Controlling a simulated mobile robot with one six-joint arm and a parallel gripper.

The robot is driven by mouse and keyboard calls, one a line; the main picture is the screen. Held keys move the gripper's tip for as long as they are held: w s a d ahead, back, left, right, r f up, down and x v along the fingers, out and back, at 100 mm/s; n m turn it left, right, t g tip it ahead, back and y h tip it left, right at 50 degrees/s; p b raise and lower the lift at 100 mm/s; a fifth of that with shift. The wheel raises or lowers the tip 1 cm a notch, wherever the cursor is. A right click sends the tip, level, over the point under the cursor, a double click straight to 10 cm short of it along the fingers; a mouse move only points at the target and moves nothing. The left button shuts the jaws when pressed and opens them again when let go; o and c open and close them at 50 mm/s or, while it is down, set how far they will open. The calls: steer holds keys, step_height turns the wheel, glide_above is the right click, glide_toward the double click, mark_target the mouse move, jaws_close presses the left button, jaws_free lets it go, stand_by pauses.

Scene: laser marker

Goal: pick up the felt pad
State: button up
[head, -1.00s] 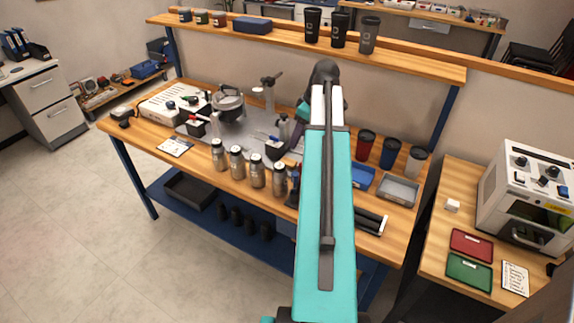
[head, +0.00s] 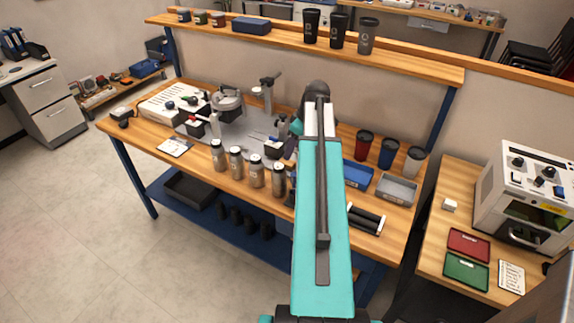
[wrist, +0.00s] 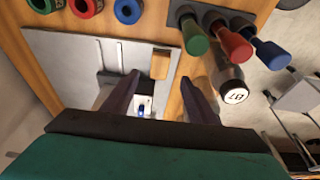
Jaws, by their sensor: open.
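I cannot pick out the felt pad with certainty. A small tan block-like patch (wrist: 160,65) shows at the edge of the grey metal plate (wrist: 75,60) in the wrist view, and I cannot tell whether it is the pad. My gripper (wrist: 160,98) is open, its two dark fingers wide apart and pointing at the plate, with nothing seen held between them. In the head view my arm hides most of the gripper and part of the workbench (head: 140,132).
Several steel bottles (head: 236,163) stand along the bench front. Cups (head: 388,153) and trays (head: 396,190) stand right of my arm.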

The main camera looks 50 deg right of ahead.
mark_target(289, 162)
steer(key=shift+x, duration=1.15)
steer(key=shift+f+p, duration=0.15)
steer(key=shift+p, duration=0.2)
steer(key=shift+p+x, duration=0.95)
steer(key=shift+x, duration=1.45)
steer(key=c, duration=1.1)
steer(key=shift+r+b, duration=1.4)
steer(key=shift+r, duration=3.6)
